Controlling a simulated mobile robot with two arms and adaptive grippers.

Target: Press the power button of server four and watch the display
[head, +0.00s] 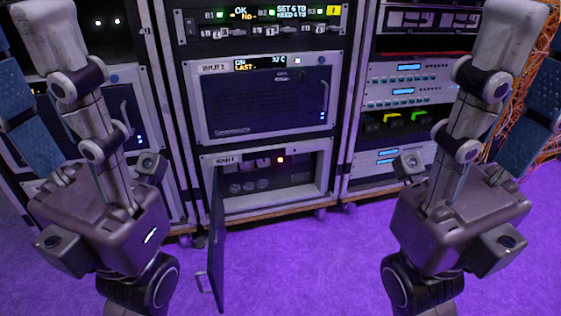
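The bottom unit (255,207) in the middle rack has a small label that seems to end in 4; its first word is too blurred to read. The unit above has a lit display (259,62) reading "ON" and "LAST" with a temperature-like value. My two arms are at the left and right, short of the rack. No gripper fingertips show, and neither arm touches the rack.
A top panel (265,20) shows "OK", "NO" and two lines of small text. Racks with lit units (408,85) stand on the right, and orange cables (535,100) hang beyond. The purple floor (310,260) between my arms is clear except for the open door.

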